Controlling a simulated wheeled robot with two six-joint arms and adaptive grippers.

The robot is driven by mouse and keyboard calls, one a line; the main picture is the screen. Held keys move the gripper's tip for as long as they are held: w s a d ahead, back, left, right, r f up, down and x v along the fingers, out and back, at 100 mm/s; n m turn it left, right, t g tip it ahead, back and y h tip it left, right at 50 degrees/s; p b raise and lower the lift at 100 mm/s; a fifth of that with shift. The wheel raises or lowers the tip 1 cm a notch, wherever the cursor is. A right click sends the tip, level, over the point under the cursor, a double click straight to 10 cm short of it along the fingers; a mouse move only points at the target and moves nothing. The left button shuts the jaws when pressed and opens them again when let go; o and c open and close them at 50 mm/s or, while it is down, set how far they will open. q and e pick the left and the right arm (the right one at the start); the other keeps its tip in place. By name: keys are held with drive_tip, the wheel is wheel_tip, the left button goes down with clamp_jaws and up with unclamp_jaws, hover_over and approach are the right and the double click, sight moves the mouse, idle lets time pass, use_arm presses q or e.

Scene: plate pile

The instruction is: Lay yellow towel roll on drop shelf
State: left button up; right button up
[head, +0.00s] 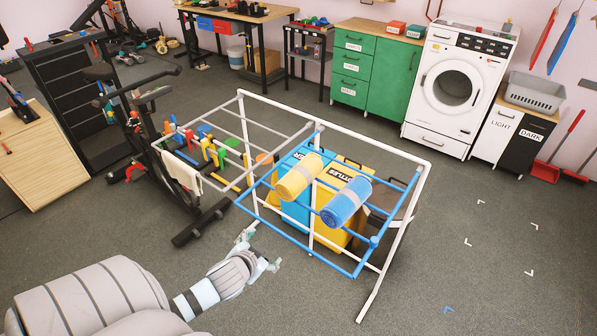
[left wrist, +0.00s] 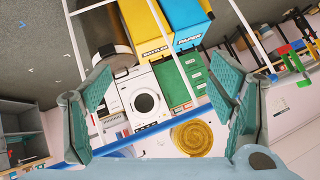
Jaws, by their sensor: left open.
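The yellow towel roll (head: 298,178), with a pale band, lies on the blue-barred frame (head: 355,274) of the white drying rack. A blue towel roll (head: 346,202) lies to its right, apart from it. In the left wrist view the yellow roll's round coiled end (left wrist: 192,137) shows low between the fingers, beyond them. My left gripper (head: 262,250) is open and empty, in front of the rack's near side and below the yellow roll in the picture. Its two teal-padded fingers (left wrist: 165,90) stand wide apart. I cannot tell which part is the drop shelf. My right gripper is out of view.
White rack bars (head: 340,133) surround the rolls. A blue bin and a yellow bin (head: 318,222) stand beneath. An exercise bike (head: 135,135) is close left. Floor (head: 500,200) at the right is clear.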

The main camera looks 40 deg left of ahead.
use_arm(q)
drive_tip(key=shift+t, duration=0.6)
drive_tip(key=r, duration=0.2)
drive_tip(key=w+r, duration=0.1)
drive_tip(key=r, duration=0.1)
drive_tip(key=d+r, duration=0.1)
drive_tip(key=r, duration=0.1)
drive_tip(key=shift+w+r, duration=0.25)
drive_tip(key=shift+r, duration=0.05)
drive_tip(key=m+t, duration=0.2)
drive_tip(key=t, duration=0.1)
approach(298, 177)
drive_tip(key=x, duration=0.4)
drive_tip(key=b+x, duration=0.1)
drive_tip(key=x, duration=0.3)
drive_tip(key=f+x, duration=0.1)
drive_tip(key=x, duration=0.3)
drive_tip(key=shift+s+a+f+b, duration=0.1)
drive_tip(key=shift+a+f+b, duration=0.1)
drive_tip(key=shift+a+b, duration=0.1)
drive_tip(key=shift+r, duration=0.15)
drive_tip(key=c, duration=1.5)
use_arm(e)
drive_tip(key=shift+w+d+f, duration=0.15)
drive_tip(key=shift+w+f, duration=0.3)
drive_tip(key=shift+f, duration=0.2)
